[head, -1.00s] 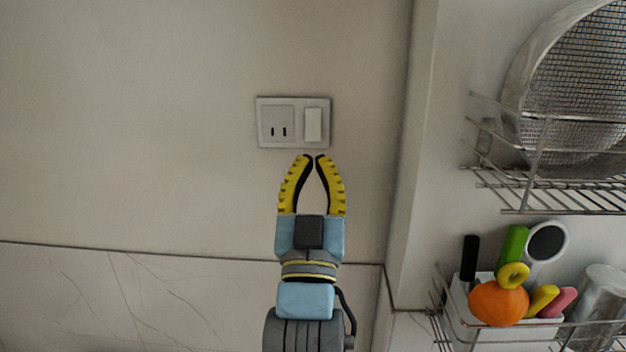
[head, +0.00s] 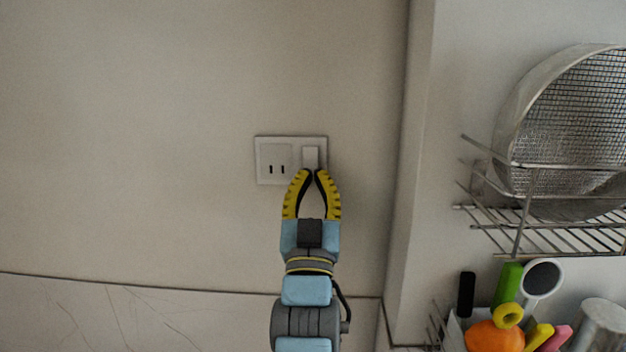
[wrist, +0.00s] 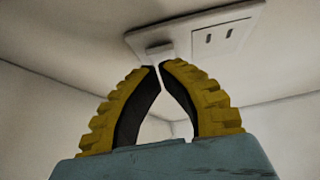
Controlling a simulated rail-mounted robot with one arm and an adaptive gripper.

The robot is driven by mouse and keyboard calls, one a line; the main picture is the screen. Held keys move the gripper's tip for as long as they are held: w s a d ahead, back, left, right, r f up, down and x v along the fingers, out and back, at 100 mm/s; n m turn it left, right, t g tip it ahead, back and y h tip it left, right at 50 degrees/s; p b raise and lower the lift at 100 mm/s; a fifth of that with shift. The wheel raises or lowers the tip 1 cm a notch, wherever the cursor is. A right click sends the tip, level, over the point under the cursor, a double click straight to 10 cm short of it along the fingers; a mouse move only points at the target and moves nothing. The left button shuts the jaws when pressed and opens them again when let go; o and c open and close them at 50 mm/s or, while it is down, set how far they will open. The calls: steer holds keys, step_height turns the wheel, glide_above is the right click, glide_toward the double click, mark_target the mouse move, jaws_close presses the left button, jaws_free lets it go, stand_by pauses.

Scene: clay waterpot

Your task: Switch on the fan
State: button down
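A white wall plate (head: 274,140) holds a socket with two slots on its left and a pale rocker switch (head: 311,155) on its right. In the wrist view the plate (wrist: 205,32) is at the top, with the switch (wrist: 159,50) just beyond my fingertips. My gripper (head: 313,172) has yellow and black fingers, brought together at the tips with only a thin gap and nothing between them. The tips overlap the lower end of the switch in the head view; whether they touch it I cannot tell. No fan is recognisable in view.
A wall corner (head: 405,180) runs down right of the plate. Beyond it, a wire rack (head: 540,240) holds a round metal mesh piece (head: 575,130). Below are an orange ball (head: 494,337) and several coloured handles. The wall left of the plate is bare.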

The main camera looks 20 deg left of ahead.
steer(key=shift+f, duration=0.1)
steer(key=shift+w+a+f+t+b, duration=0.15)
steer(key=shift+w+f+t+b, duration=0.25)
steer(key=shift+b, duration=0.6)
steer(key=shift+w+t+b, duration=0.25)
steer(key=shift+t+b, duration=0.15)
steer(key=shift+b, duration=0.45)
steer(key=shift+s+r+p, duration=0.1)
steer(key=shift+r+p, duration=0.2)
steer(key=shift+p, duration=0.05)
steer(key=shift+s+f, duration=0.1)
steer(key=shift+s, duration=0.35)
steer(key=b+v, duration=0.3)
steer(key=v, duration=0.9)
steer(key=shift+s+d, duration=0.3)
steer(key=shift+s, duration=0.05)
